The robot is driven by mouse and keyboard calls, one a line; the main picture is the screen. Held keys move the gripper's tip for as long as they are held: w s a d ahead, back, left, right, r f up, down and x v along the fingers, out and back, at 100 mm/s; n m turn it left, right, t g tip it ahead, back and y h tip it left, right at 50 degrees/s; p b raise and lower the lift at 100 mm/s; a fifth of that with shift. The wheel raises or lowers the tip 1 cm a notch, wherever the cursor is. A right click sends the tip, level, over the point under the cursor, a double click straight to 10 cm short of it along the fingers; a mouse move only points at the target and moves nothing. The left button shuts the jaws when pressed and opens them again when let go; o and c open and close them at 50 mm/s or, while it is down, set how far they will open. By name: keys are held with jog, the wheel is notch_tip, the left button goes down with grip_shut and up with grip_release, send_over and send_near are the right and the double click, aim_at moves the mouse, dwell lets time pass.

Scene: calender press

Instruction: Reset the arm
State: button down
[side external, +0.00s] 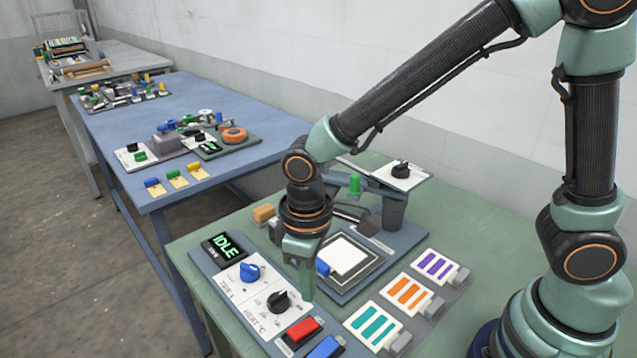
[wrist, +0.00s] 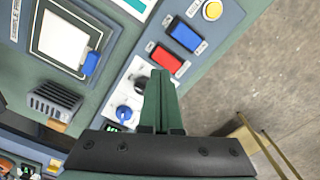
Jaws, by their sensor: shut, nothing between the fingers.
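My gripper (side external: 305,275) points down over the control panel (side external: 222,283) of the press, close to the black knob (side external: 278,300). In the wrist view my gripper (wrist: 160,75) has its green fingers together with nothing between them, and they partly cover the black knob (wrist: 141,82). Whether the fingertips touch the panel cannot be told. The blue knob (side external: 250,272) stands beside the black one and also shows in the wrist view (wrist: 124,113). The display (side external: 224,246) reads IDLE in green.
A red button (side external: 303,331) and a blue button (side external: 326,348) sit at the panel's near end. The press bed (side external: 345,257) with a white sheet lies right of my gripper. Teal (side external: 373,326), orange (side external: 405,292) and purple (side external: 436,265) striped cards lie farther right. A blue table (side external: 185,110) stands behind.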

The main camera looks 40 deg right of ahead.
jog(key=d+r+m+t, duration=0.2)
jog(key=d+r+m, duration=0.1)
jog(key=d+r, duration=0.4)
jog(key=s+d+r+m+t, duration=0.1)
jog(key=d+r+m+t, duration=0.2)
jog(key=d+r, duration=0.4)
jog(key=d, duration=0.5)
jog(key=shift+s+r+t, duration=0.25)
jog(key=shift+r+t, duration=0.05)
jog(key=shift+r, duration=0.05)
